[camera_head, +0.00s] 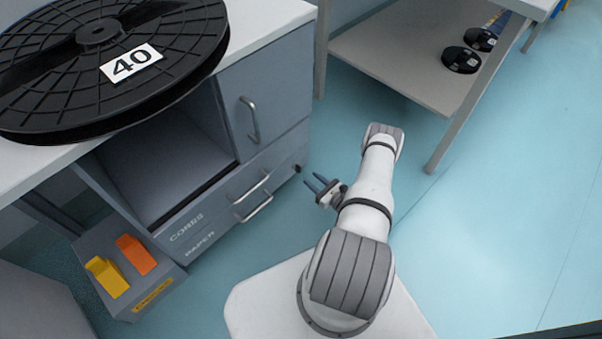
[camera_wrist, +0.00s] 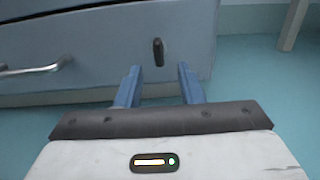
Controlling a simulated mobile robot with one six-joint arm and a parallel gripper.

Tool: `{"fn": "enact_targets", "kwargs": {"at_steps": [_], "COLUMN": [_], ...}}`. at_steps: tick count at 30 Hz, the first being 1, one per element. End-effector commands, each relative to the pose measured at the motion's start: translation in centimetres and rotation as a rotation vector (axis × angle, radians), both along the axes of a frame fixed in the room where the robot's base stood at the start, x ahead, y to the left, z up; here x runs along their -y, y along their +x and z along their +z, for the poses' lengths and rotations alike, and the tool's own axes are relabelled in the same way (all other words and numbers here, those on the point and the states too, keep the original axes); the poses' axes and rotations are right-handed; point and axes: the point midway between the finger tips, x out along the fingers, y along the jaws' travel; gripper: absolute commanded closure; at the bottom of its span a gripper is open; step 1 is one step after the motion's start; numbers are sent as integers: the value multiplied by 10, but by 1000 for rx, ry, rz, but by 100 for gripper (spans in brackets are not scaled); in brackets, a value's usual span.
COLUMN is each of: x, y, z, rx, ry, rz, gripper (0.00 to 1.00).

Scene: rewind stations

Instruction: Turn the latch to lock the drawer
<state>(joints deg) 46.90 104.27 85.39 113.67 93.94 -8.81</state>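The latch (camera_wrist: 158,52) is a small dark upright piece on the grey-blue drawer front (camera_wrist: 100,50) in the wrist view. In the head view the latch (camera_head: 297,168) shows as a small dark knob at the right end of the drawer front. My gripper (camera_wrist: 158,72) is open, with its two blue fingers apart and nothing between them. The latch appears just beyond the fingertips, between them in the picture and apart from them. In the head view my gripper (camera_head: 313,181) points at the cabinet, a little right of the latch. The drawers look shut.
Drawer handles (camera_head: 252,196) stick out left of the latch. A cabinet door handle (camera_head: 250,118) is above. A large black reel (camera_head: 60,100) marked 40 lies on the worktop. A grey box (camera_head: 160,293) with yellow and orange pieces stands at lower left. A shelf table (camera_head: 380,60) is behind; floor is free at right.

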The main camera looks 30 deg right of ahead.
Motion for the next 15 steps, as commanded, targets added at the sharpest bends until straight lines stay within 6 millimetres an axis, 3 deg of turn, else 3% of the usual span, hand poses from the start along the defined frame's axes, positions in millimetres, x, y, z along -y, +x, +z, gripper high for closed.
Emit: {"fn": "enact_targets", "kwargs": {"at_steps": [9, 15], "x": [-20, -23], "y": [48, 58], "z": [-1, 0], "rx": [1, 0], "ry": [-3, -1], "rz": [10, 9], "gripper": [65, 65]}}
